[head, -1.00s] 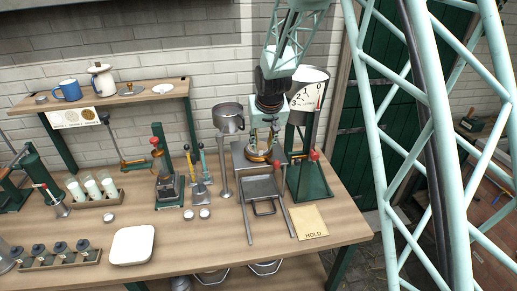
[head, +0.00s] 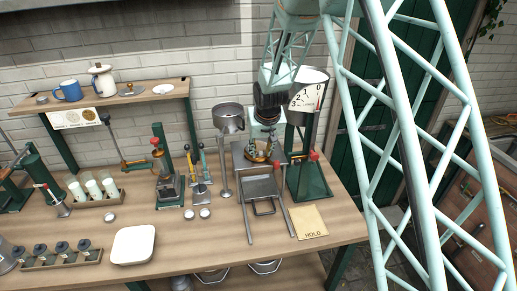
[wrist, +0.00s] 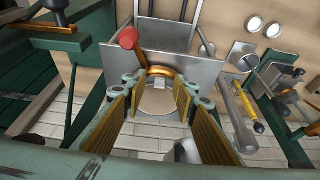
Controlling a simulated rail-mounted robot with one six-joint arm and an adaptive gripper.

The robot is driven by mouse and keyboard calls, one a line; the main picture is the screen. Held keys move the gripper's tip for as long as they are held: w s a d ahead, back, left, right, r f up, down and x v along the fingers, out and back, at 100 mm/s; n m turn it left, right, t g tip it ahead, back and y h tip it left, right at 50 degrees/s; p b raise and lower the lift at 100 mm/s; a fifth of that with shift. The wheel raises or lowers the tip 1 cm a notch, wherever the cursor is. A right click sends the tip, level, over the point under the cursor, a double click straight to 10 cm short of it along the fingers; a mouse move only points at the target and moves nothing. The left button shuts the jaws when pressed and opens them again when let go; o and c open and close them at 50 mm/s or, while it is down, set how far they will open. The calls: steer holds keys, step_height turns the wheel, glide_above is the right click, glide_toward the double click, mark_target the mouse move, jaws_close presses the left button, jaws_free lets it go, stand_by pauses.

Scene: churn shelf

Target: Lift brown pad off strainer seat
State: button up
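My gripper (wrist: 160,82) is open over the strainer seat, its two long yellow-faced fingers spread apart in the wrist view. Between them a copper-coloured ring (wrist: 161,72) and a pale brownish disc (wrist: 160,102) show. The disc may be the brown pad, but I cannot tell for sure. In the head view my gripper (head: 262,147) points down at the seat, behind the grey metal tray (head: 262,187). The gripper hides most of the seat and pad there. I cannot tell whether the fingers touch the pad.
A red knob (wrist: 128,38) is near the fingers. A HOLD card (head: 309,222) lies at front right.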

stand_by(0.4)
steer(key=c, duration=0.7)
steer(key=shift+c, duration=0.2)
steer(key=shift+r, duration=0.1)
steer(key=shift+c, duration=0.2)
steer(key=s+d+r+b, duration=0.1)
steer(key=s+r+b, duration=0.1)
steer(key=s, duration=0.6)
steer(key=s+d+r+b, duration=0.1)
steer(key=s+r, duration=0.1)
steer(key=s, duration=0.5)
steer(key=shift+s+d+r+b, duration=0.15)
steer(key=shift+s+r+b, duration=0.25)
stand_by(0.3)
